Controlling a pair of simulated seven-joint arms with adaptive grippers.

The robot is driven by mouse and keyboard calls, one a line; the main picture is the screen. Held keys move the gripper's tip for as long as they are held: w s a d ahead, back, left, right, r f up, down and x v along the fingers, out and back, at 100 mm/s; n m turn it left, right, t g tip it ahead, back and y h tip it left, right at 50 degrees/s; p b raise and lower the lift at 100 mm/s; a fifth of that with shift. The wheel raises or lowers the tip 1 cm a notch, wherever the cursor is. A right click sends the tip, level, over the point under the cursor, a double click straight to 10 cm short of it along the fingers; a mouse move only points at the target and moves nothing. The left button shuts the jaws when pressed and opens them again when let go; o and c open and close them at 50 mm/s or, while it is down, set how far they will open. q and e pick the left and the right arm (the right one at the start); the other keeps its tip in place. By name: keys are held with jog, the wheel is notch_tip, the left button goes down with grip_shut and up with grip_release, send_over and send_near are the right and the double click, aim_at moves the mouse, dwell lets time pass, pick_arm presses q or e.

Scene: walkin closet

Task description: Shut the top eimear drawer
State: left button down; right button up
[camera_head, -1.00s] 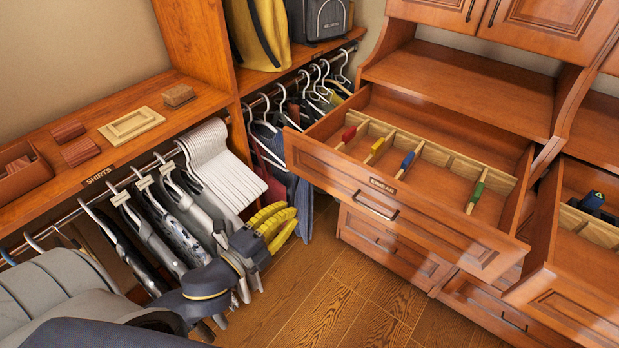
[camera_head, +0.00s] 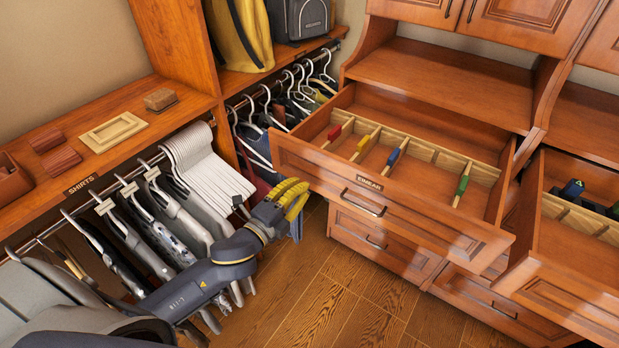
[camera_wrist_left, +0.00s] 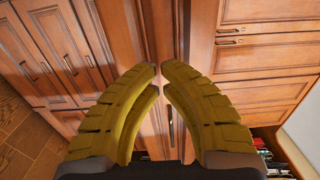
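The top eimear drawer (camera_head: 390,216), wooden with a small name label (camera_head: 369,184) and a dark handle (camera_head: 363,202), is pulled well out of the cabinet in the head view. Dividers with red, yellow, blue and green ends show inside it. My left gripper (camera_head: 301,192), with yellow fingers, is just left of the drawer's front, near its lower left corner, and appears apart from it. In the left wrist view its fingertips (camera_wrist_left: 160,68) nearly meet with nothing between them. My right gripper is not in view.
Another open drawer (camera_head: 560,290) stands at the right. Closed drawers (camera_head: 375,240) lie below the eimear drawer. Hanging shirts and white hangers (camera_head: 205,170) crowd the left, beside my arm. The wooden floor (camera_head: 320,310) in front is clear.

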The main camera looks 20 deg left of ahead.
aim_at(313, 174)
pick_arm(q)
jog(key=shift+x, duration=2.15)
